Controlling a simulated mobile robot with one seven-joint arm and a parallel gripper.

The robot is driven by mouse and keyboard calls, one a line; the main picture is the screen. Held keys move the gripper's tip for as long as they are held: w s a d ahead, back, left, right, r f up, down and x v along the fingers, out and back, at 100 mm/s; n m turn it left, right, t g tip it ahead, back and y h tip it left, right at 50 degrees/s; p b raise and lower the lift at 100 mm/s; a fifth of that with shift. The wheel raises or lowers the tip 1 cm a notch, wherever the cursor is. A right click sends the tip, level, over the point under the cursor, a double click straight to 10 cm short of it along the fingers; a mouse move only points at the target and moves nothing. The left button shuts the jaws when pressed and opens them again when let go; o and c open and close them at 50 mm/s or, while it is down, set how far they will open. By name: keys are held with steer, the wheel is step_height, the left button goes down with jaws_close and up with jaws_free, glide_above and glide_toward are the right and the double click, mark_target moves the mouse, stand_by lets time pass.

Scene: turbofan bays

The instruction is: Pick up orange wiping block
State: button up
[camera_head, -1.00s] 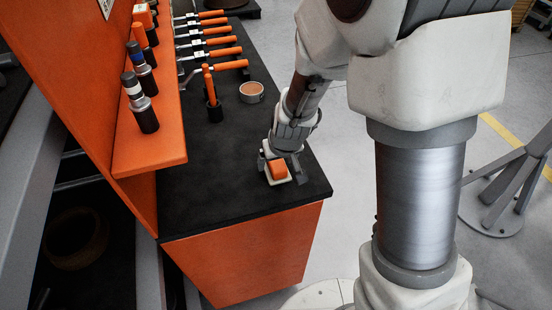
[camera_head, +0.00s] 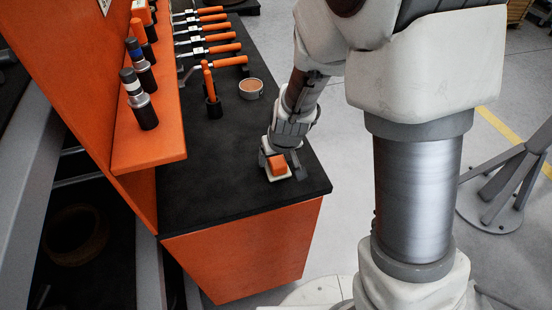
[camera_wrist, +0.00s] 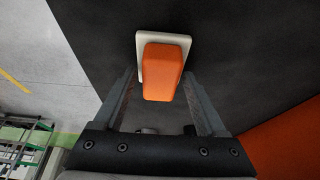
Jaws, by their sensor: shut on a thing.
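The orange wiping block (camera_head: 278,166) has a pale base plate and is near the front right corner of the black worktop (camera_head: 225,205). My gripper (camera_head: 280,163) reaches down over it, with its fingers on either side. In the wrist view the orange block (camera_wrist: 161,72) with its pale base is between the two fingers of my gripper (camera_wrist: 162,95). My gripper is shut on the block. I cannot tell whether its base touches the worktop.
A small round tin (camera_head: 251,88) and a dark holder with an orange-handled tool (camera_head: 212,100) stand farther back. Several orange-handled tools (camera_head: 215,50) lie behind them. An orange shelf (camera_head: 150,150) with dark bottles borders the left. The worktop's front is clear.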

step_height(320, 180, up, 4)
steer(key=shift+d+r+p, duration=0.15)
steer(key=shift+r+p, duration=0.1)
steer(key=shift+p, duration=0.45)
steer(key=s+d+r+b, duration=0.1)
steer(key=s+d+r, duration=0.2)
steer(key=d+r, duration=0.3)
steer(key=d, duration=0.5)
steer(key=shift+r+b, duration=0.2)
steer(key=shift+b, duration=0.15)
steer(key=shift+s, duration=0.1)
